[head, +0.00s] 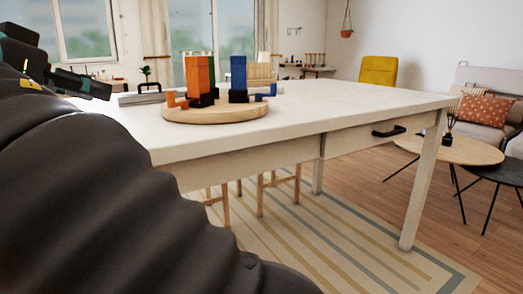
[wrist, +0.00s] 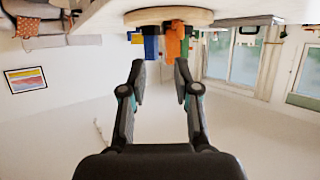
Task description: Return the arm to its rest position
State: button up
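My gripper (wrist: 160,80) is open in the wrist view, with its two fingers apart and nothing between them. The wrist picture is upside down. In the head view my dark arm fills the left side, and part of the arm's end shows at the upper left, beside the left end of the white table (head: 350,101). A round wooden board (head: 228,112) lies on the table. On it stand tall orange blocks (head: 197,76), a green block and a blue block (head: 238,73), with small black, orange and blue pieces around them. The gripper is apart from the blocks.
A dark-handled case (head: 150,93) lies behind the board. The table's right part is bare. A striped rug (head: 300,245) lies under the table. Two low round tables (head: 450,150), a sofa and a yellow chair (head: 378,70) stand at the right.

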jog(key=w+d+f+n+g+p, duration=0.15)
jog(key=d+f, duration=0.25)
jog(key=d, duration=0.4)
jog(key=w+d+f+n+g+y, duration=0.1)
jog(key=w+d+f+g, duration=0.15)
jog(key=d, duration=0.55)
jog(key=w+d+f+n+g, duration=0.1)
jog(key=w+d+f+n, duration=0.1)
jog(key=d+f, duration=0.5)
jog(key=s+d+f+g+y+p, duration=0.1)
jog(key=s+d+f+y, duration=0.1)
jog(key=s+d+f, duration=0.6)
jog(key=s+d+f+g+y+p, duration=0.1)
jog(key=s+d+f, duration=0.7)
jog(key=d+f, duration=0.2)
notch_tip(320, 180, down, 3)
jog(key=shift+s+d+r+y, duration=0.15)
jog(key=shift+s+d+y, duration=0.1)
jog(key=shift+y, duration=0.15)
jog(key=shift+m, duration=0.25)
